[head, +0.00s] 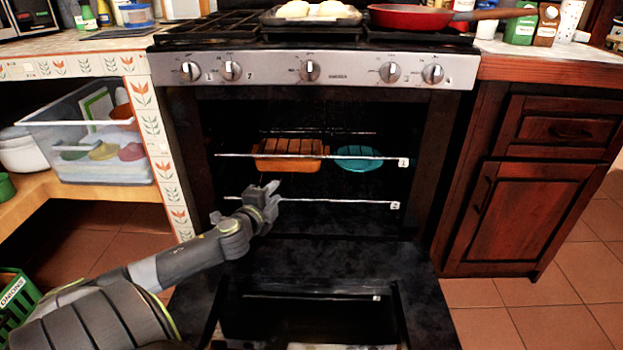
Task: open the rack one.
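The oven (188,150) stands open, its door (415,270) folded down. Inside, the upper rack (225,155), tagged 1, carries an orange dish (290,148) and a teal dish (358,152). Its front bar appears level inside the oven opening. A lower rack (330,201), tagged 2, is below it and looks empty. My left gripper (276,197) is in front of the oven, overlapping the left part of the lower rack in the picture, below the upper rack. Its fingers look apart with nothing between them. No contact with either rack is clear. My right gripper is out of view.
A drawer-like opening (310,318) shows low down, with a tag 3 or similar. A red pan (410,17) and a tray of food (268,18) sit on the stovetop. Dark cabinets (520,215) flank the right; shelves with a clear bin (105,172) flank the left.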

